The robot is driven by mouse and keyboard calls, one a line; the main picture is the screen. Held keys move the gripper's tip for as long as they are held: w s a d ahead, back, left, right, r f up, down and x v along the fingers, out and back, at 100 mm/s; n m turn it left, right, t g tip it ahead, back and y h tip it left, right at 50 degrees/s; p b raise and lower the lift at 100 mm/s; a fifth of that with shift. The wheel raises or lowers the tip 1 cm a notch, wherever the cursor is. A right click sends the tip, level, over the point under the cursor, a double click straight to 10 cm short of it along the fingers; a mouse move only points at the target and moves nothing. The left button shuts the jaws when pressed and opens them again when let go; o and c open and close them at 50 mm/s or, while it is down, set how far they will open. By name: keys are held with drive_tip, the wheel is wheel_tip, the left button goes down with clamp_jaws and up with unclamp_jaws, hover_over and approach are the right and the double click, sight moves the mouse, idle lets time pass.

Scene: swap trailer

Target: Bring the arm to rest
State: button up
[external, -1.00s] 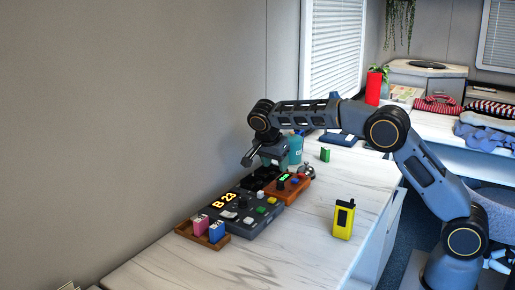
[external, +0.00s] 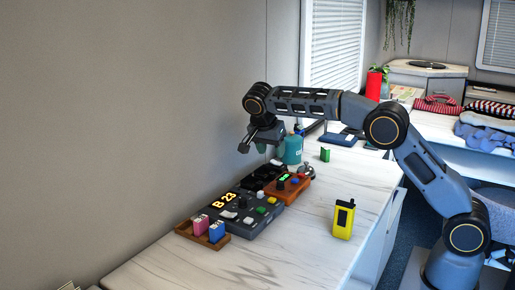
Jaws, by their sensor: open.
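My gripper (external: 262,145) is open and empty. It hangs from the wrist above the back of the counter, clear of the devices below it. My arm reaches in from the right, its forearm nearly level over the counter.
A wooden tray (external: 203,238) holds a pink and a blue block at the front left. A yellow handheld device (external: 343,219) stands upright on the counter. A teal container (external: 290,152) is close behind the gripper. The counter's front right (external: 300,255) is clear.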

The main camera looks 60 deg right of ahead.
drive_tip(key=s+a+f+n+y+p, duration=0.15)
drive_tip(key=s+f+n, duration=0.3)
drive_tip(key=n, duration=0.45)
drive_tip(key=s+r+n+t+y+p, duration=0.1)
drive_tip(key=s+r+n+p, duration=0.1)
drive_tip(key=s, duration=0.7)
drive_tip(key=s+a+r+n+t+y+p, duration=0.1)
drive_tip(key=s+r+n+p, duration=0.2)
drive_tip(key=s, duration=0.6)
drive_tip(key=s+a+r+n+t+y+p, duration=0.1)
drive_tip(key=s+r+n+p, duration=0.2)
drive_tip(key=s+r, duration=0.3)
drive_tip(key=s+p, duration=0.1)
drive_tip(key=s, duration=0.2)
drive_tip(key=shift+s+r+t, duration=0.2)
drive_tip(key=shift+s+t, duration=0.1)
drive_tip(key=shift+s, duration=0.1)
